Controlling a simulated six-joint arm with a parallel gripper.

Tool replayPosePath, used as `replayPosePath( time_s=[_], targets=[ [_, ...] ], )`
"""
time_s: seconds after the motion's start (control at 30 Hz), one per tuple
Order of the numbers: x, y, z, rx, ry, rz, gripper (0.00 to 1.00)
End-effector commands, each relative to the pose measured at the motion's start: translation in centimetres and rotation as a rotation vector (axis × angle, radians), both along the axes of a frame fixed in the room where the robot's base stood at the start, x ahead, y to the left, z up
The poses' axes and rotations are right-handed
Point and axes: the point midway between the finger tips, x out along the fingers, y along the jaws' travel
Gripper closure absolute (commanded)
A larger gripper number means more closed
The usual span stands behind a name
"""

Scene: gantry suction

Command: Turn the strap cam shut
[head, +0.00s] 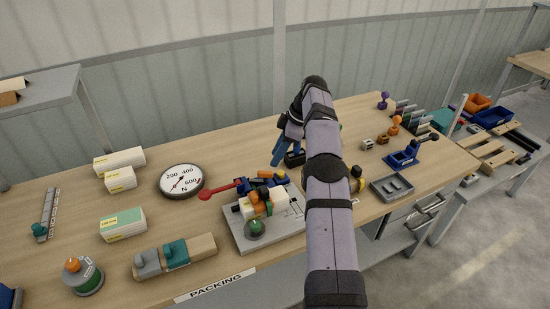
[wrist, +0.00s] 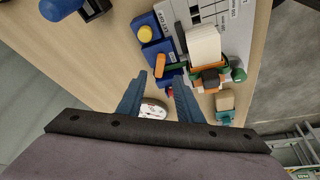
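A grey fixture plate (head: 240,232) lies on the bench, left of my arm. On it a pale block (head: 258,205) sits among orange, black and blue parts; the block also shows in the wrist view (wrist: 203,45). A red lever with a ball end (head: 222,188) reaches left from the fixture. A blue block (wrist: 148,36) with a yellow button and an orange peg (wrist: 160,64) stand beside the pale block. I cannot tell which part is the strap cam. My gripper (wrist: 160,82), with blue fingers, is open and empty above the bench, behind the fixture in the head view (head: 277,161).
A round gauge (head: 181,180) stands left of the fixture. A green ball knob (head: 255,228) rises at the plate's front. White cartons (head: 119,161) and a grey-teal-tan block set (head: 175,255) are further left. A grey tray (head: 391,187) and blue clamp (head: 403,159) stand right of my arm.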

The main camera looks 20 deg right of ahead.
Motion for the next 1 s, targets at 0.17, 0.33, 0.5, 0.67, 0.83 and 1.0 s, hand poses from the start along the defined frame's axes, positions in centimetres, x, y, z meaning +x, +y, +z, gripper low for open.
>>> replayPosePath(
  time_s=[0.17,0.33,0.5,0.67,0.83,1.0],
  targets=[
    [0.0,0.0,0.0,0.000,0.000,0.000,0.67],
    [0.0,0.1,0.3,0.000,0.000,0.003,0.39],
    [0.4,1.7,1.8,0.003,0.008,0.029,0.39],
    [0.5,5.2,2.2,0.027,0.060,0.083,0.39],
    [0.4,9.0,1.8,0.029,0.117,0.153,0.39],
    [0.0,10.6,0.9,-0.050,0.186,0.166,0.39]
  ],
)
